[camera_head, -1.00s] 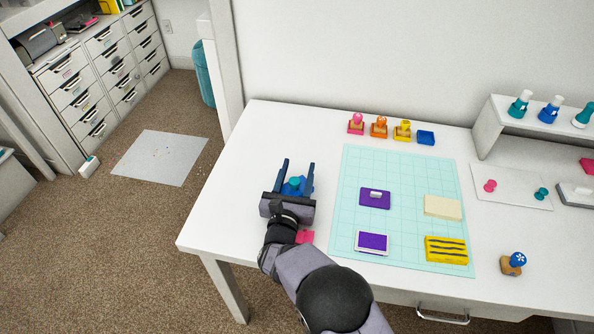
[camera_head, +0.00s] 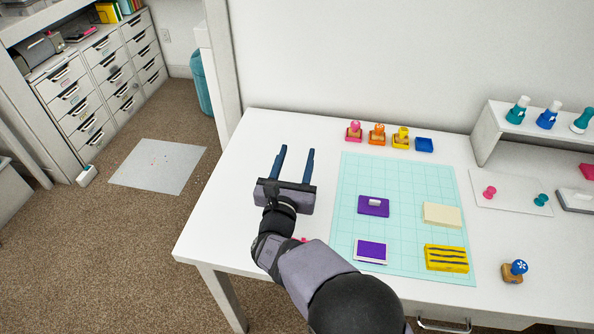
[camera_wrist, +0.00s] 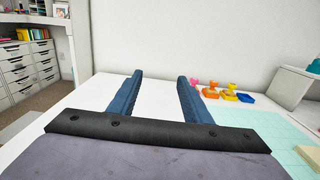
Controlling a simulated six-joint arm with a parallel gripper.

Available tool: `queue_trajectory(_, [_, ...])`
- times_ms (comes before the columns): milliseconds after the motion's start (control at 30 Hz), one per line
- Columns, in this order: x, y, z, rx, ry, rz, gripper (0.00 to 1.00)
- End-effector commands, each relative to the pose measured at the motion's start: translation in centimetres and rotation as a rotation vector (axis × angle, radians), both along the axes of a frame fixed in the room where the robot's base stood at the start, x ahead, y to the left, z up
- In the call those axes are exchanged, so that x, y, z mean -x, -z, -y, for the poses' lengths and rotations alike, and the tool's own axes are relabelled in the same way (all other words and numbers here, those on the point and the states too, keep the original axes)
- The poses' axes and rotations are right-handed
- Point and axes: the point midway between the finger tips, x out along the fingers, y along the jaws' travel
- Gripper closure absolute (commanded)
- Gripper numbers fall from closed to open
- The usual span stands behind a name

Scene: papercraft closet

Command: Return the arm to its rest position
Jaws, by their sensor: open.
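My gripper (camera_head: 294,164) is open and empty over the left part of the white table (camera_head: 225,213). Its two blue fingers point toward the back wall and stand well apart, with nothing between them in the wrist view (camera_wrist: 157,98). My arm comes in from the bottom of the head view and hides part of the table's front edge. A small pink thing (camera_head: 304,239) is mostly hidden behind the arm.
Right of my gripper is a teal grid mat (camera_head: 405,180) with a purple block (camera_head: 374,206), a purple ink pad (camera_head: 371,252), a cream block (camera_head: 441,214) and a yellow striped block (camera_head: 446,258). Several small stamps (camera_head: 377,135) stand behind it. A white shelf (camera_head: 490,148) is at right.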

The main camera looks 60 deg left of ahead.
Motion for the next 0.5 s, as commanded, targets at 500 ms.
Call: queue_trajectory(500, [0.1,-2.1,-0.1,-0.006,-0.002,0.001,0.55])
